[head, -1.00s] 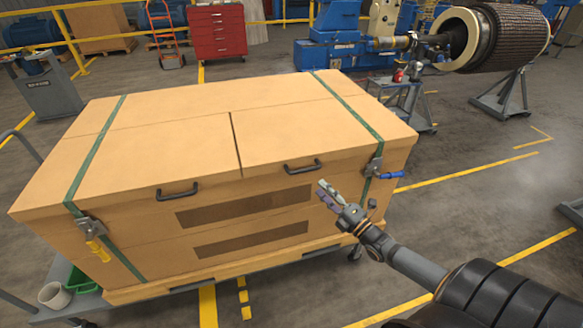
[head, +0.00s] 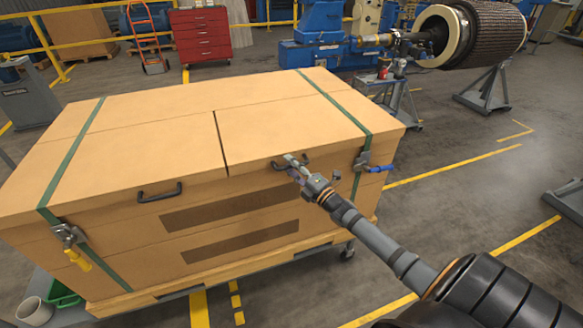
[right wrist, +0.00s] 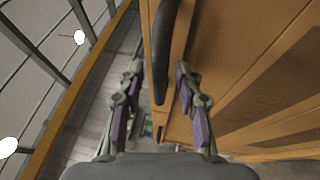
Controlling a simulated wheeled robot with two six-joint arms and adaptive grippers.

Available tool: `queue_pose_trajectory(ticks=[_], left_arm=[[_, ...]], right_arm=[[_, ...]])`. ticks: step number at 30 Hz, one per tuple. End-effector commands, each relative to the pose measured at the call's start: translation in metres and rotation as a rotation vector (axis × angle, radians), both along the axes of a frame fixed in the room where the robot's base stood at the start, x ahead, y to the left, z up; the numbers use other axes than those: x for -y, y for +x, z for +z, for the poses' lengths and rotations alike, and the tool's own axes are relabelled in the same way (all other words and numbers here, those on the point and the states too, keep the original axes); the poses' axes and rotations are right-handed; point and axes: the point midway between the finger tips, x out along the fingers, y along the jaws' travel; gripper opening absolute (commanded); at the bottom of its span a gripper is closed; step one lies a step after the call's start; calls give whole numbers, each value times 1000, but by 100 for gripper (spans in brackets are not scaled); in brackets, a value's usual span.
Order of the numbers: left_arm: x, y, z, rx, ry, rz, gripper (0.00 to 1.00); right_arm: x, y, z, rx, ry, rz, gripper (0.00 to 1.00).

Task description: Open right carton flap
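The large tan carton (head: 95,240) has two top flaps split by a dark seam, and both lie shut. The right flap (head: 290,120) has a black handle (head: 277,165) near its front edge. My right gripper (head: 293,163) is at this handle and covers part of it. In the right wrist view, the open fingers of my right gripper (right wrist: 160,75) stand on both sides of the dark handle (right wrist: 166,40), with gaps visible. My left gripper is not in view.
Green straps cross the carton, with a blue-handled latch (head: 376,168) at right and a yellow-handled latch (head: 77,258) at left. The left flap has its own handle (head: 160,192). A rotor (head: 475,32) stands at the back right. Floor at right is mostly clear.

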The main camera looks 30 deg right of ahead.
Motion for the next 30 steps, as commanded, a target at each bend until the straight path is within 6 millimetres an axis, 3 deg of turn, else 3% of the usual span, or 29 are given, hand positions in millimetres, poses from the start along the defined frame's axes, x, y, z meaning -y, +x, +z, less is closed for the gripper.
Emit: queue_pose_trajectory(ticks=[1,8,22,26,30], left_arm=[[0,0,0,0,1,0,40],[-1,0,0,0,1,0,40],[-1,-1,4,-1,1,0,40],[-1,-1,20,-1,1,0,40],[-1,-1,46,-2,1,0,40]], right_arm=[[0,0,0,0,0,0,29],[0,0,0,0,0,0,0],[0,0,4,-6,1,1,0],[-1,0,21,-31,5,5,0],[-2,1,53,-85,17,4,0]])
